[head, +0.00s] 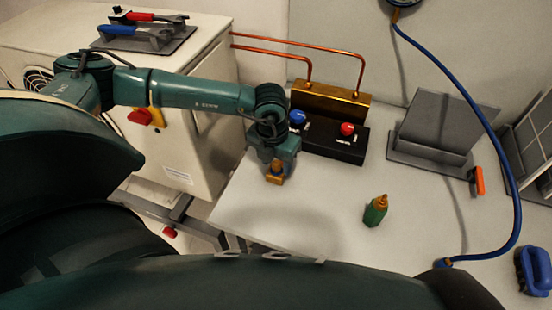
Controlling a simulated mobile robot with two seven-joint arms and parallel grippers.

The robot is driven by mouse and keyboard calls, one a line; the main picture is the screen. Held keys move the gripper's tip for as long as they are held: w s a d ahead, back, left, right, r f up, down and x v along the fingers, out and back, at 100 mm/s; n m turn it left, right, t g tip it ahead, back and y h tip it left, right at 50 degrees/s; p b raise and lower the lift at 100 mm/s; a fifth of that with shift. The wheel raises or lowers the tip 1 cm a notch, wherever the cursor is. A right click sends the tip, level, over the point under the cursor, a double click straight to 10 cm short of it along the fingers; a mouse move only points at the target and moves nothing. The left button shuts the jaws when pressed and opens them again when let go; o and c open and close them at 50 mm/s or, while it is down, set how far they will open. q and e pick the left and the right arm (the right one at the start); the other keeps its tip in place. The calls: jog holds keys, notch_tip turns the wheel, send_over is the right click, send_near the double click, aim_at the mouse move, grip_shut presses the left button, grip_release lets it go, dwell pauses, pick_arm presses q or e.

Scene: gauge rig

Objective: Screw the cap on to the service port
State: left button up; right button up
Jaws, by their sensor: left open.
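My left gripper (276,176) points down over the left part of the white table, left of the black valve block. Its jaws are open around or just above a small brass piece (275,172), possibly the cap; I cannot tell whether they touch it. A brass manifold (330,102) with copper pipes stands behind the black block (335,143), which carries a blue knob (297,117) and a red knob (347,128). I cannot make out the service port for certain. My right gripper is not in view.
A blue hose (478,118) hangs from a gauge (405,3) and ends at the front right. A grey stand (436,130), an orange-handled item (478,181) and a blue brush-like thing (535,270) are at right.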

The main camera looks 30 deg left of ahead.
pick_arm(q)
jog(key=shift+c, duration=0.5)
jog(key=c, duration=0.6)
grip_shut()
grip_release()
grip_shut()
jog(key=shift+r, duration=0.3)
jog(key=shift+r, duration=0.2)
